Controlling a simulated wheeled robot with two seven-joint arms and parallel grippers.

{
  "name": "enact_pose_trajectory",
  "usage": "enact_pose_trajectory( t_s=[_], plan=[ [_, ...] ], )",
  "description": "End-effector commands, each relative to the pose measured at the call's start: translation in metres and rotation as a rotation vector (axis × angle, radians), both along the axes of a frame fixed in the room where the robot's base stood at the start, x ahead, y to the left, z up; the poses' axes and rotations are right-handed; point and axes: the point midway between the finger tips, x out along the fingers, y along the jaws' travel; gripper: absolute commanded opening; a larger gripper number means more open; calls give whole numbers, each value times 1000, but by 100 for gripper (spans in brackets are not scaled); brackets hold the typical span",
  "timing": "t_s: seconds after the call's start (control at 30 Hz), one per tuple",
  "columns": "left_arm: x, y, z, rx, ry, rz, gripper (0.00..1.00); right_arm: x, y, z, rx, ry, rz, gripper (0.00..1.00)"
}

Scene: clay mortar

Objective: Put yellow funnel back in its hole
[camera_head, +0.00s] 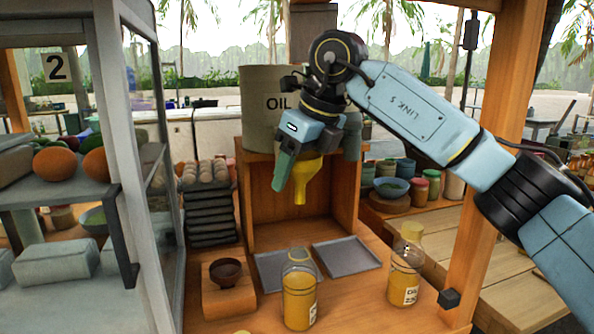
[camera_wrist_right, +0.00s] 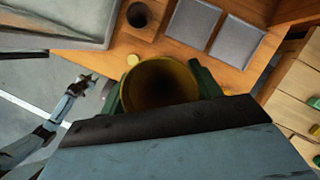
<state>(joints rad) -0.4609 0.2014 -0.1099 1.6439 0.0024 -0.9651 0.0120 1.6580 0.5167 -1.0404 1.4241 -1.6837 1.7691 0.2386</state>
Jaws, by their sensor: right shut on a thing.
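The yellow funnel (camera_head: 304,177) hangs in the air, spout down, in front of the open wooden box. My right gripper (camera_head: 288,165) is shut on it; the wrist view looks down into the funnel's wide mouth (camera_wrist_right: 160,84), between the green fingers. A wooden block (camera_head: 230,300) with a dark round bowl-like piece (camera_head: 226,271) stands lower left of the funnel; it also shows as a dark round opening (camera_wrist_right: 139,14) in the wrist view. I cannot tell which spot is the funnel's hole. My left gripper (camera_wrist_right: 81,85) shows small at the wrist view's left; its jaws are unclear.
Two oil bottles (camera_head: 299,290) (camera_head: 405,265) stand on the wooden counter (camera_head: 350,309). Two flat grey trays (camera_head: 346,256) lie behind them. An oil drum (camera_head: 268,105) stands on the wooden box. A glass-sided shelf (camera_head: 140,150) stands at left, an orange post (camera_head: 487,150) at right.

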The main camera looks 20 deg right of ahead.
Motion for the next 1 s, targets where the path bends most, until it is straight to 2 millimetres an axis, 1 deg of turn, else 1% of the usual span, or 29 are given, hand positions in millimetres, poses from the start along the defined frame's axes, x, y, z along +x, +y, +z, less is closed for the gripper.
enact_pose_trajectory(
  t_s=[0.03,0.57,0.87,0.93,1.0],
  plan=[
    [0,0,5,0,0,0,36,0,0,5,0,0,0,41],
    [0,0,28,0,1,0,36,0,0,30,1,-1,0,41],
    [0,0,27,0,1,0,36,0,0,29,0,0,1,41],
    [-1,0,26,0,2,0,36,0,1,26,0,1,19,41],
    [-2,0,22,0,4,-1,36,-1,3,18,1,3,70,41]
  ],
)
